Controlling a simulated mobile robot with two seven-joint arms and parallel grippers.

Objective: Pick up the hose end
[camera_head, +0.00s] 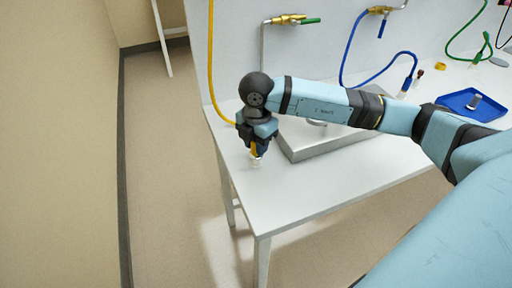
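A yellow hose (211,60) hangs down along the white wall and curves in behind my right gripper. Its hose end (254,148) shows yellow at the fingers, with a pale, clear tip (256,160) pointing down near the table's left part. My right gripper (258,150) points down at the hose end, with dark fingers close beside or around it. The fingers are too small and partly hidden to tell whether they are closed on it. Whether the tip touches the table is unclear. My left gripper is not in view.
The white table (300,195) has clear room in front. Blue (346,60) and green (463,58) hoses hang from the wall. A blue tray (458,99) lies at the right. Open floor is left.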

